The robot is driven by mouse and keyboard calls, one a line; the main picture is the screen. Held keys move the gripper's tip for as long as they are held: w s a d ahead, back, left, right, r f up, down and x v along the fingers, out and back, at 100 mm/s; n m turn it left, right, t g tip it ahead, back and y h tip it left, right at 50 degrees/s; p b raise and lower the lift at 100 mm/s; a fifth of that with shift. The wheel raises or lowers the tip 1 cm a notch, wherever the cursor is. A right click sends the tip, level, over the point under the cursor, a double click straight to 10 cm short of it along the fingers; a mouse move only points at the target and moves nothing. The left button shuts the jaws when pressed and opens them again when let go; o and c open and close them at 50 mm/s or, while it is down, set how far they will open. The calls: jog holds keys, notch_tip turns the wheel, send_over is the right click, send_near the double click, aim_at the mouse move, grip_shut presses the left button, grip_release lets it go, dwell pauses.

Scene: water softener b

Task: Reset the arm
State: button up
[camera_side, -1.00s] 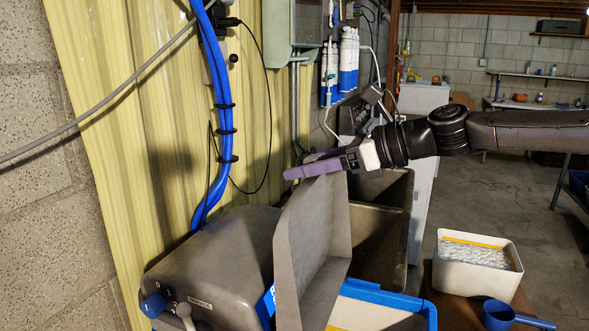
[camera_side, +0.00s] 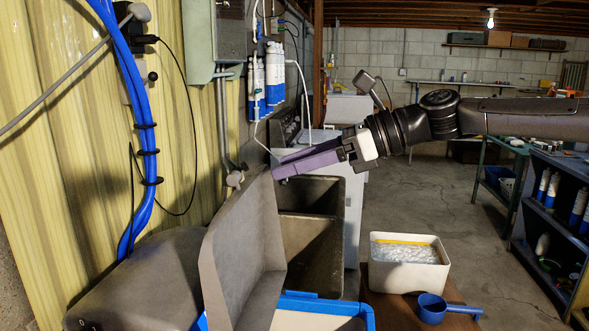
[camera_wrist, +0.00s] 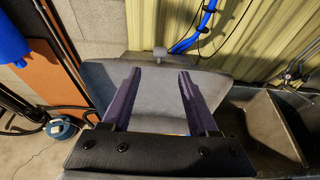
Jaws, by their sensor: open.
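My gripper (camera_side: 276,166) reaches in from the right in the side view, with its purple fingers pointing left. It is just right of the top of the raised grey lid (camera_side: 230,250) of the water softener (camera_side: 140,285). In the wrist view the two fingers of my gripper (camera_wrist: 158,78) stand wide apart with nothing between them. The grey lid (camera_wrist: 155,95) lies behind and below the fingers there. From these views I cannot tell whether a finger touches the lid.
A grey sink (camera_side: 310,245) stands behind the lid. A white bin (camera_side: 408,275) with bagged contents and a blue scoop (camera_side: 432,308) are on a brown surface at lower right. Blue hoses (camera_side: 135,120) run down the yellow wall. A blue shelf (camera_side: 560,230) stands at right.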

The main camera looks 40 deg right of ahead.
jog(key=s+d+f+n+h, duration=0.2)
jog(key=s+d+n, duration=0.1)
jog(key=s, duration=0.4)
jog(key=s+d+f+n+h, duration=0.1)
jog(key=s+d+f+n, duration=0.1)
jog(key=s+d+n, duration=0.35)
jog(key=s+d+f+n+g+h, duration=0.2)
jog(key=s+d+f+n+h, duration=0.1)
jog(key=s+f+n, duration=0.4)
jog(key=s+d+f+n+g+h, duration=0.2)
jog(key=s+d+f+n+h, duration=0.1)
jog(key=s+d+f+n, duration=0.3)
notch_tip(320, 180, down, 5)
jog(key=s+n, duration=0.2)
jog(key=n, duration=0.3)
jog(key=shift+s+d+r+h, duration=0.15)
jog(key=shift+d+h, duration=0.1)
jog(key=shift+h, duration=0.15)
